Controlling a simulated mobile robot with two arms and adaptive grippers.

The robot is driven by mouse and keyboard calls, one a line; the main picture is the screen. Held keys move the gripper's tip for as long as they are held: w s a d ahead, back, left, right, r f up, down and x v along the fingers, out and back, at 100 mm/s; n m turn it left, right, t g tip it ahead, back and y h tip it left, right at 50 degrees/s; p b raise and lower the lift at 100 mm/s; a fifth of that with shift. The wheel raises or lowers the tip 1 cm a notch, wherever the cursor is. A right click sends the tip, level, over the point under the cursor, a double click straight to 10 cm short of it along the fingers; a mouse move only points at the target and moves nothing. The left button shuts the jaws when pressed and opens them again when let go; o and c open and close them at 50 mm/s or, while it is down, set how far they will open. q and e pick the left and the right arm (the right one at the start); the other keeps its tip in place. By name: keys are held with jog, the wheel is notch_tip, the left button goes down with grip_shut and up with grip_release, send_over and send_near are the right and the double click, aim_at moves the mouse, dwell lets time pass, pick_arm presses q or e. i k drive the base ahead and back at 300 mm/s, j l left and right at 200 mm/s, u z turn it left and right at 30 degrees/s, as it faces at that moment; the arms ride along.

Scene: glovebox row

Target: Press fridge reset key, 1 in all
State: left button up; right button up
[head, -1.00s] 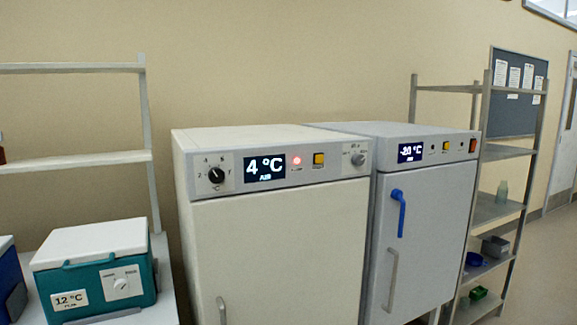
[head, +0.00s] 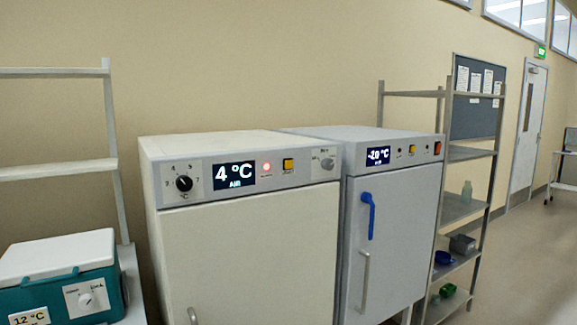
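The fridge (head: 250,262) is a cream cabinet in the middle of the head view, with its door shut. Its top panel has a black dial (head: 184,183), a display (head: 234,175) reading 4 °C AIR, a lit red lamp (head: 266,167), a square yellow key (head: 288,165) and a grey knob (head: 327,163). The label under the yellow key is too small to read. Nothing touches the key. Neither of my grippers is in view.
A grey freezer (head: 405,215) with a blue handle and a -20 °C display stands right of the fridge. A teal cool box (head: 62,290) sits at lower left. Metal shelving (head: 468,208) stands right of the freezer. Open floor (head: 520,265) lies at far right.

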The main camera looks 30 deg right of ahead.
aim_at(288, 163)
jog(key=z, duration=1.2)
jog(key=i+j, duration=0.15)
jog(key=i, duration=0.5)
jog(key=i+j, duration=0.15)
jog(key=i, duration=0.55)
